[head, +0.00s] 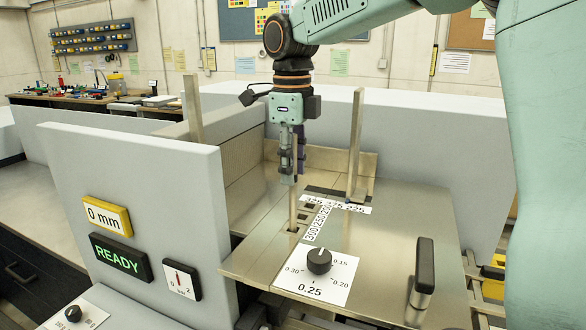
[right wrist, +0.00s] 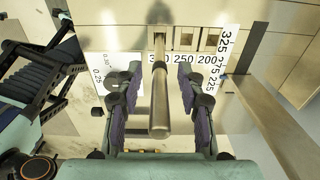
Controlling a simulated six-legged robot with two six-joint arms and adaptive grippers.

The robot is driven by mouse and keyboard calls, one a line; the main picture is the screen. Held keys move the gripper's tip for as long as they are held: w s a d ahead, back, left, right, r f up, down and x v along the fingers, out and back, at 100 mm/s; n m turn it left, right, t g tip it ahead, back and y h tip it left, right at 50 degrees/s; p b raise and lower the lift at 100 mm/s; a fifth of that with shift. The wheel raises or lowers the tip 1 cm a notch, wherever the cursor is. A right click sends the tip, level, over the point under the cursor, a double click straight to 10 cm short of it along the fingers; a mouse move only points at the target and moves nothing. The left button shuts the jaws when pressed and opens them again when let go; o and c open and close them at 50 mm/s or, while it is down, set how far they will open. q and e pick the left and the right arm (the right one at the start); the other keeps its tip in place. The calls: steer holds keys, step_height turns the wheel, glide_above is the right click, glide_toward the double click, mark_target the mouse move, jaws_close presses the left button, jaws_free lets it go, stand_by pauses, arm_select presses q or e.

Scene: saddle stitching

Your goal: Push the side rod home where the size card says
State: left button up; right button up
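The side rod is a plain metal bar standing upright in the square hole beside the 300 mark; its lower part (head: 293,205) shows below my right gripper (head: 291,165). In the right wrist view the rod (right wrist: 159,100) runs between the purple pads of my right gripper (right wrist: 157,85), with a gap on each side. The gripper is open around the rod, not closed on it. Empty square holes (right wrist: 186,38) sit beside the 250 and 200 marks. The number strip (head: 318,221) lies next to the holes. No size card can be made out. My left gripper is out of view.
A second upright rod (head: 356,145) stands by the 325, 275, 225 strip (head: 336,204). A knob (head: 319,261) on a dial card and a black lever handle (head: 424,265) are on the metal table (head: 385,240). Displays read 0 mm (head: 106,215) and READY (head: 121,258).

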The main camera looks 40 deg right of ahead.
step_height(320, 180, up, 11)
steer(key=shift+r, duration=0.15)
stand_by(0.4)
stand_by(0.4)
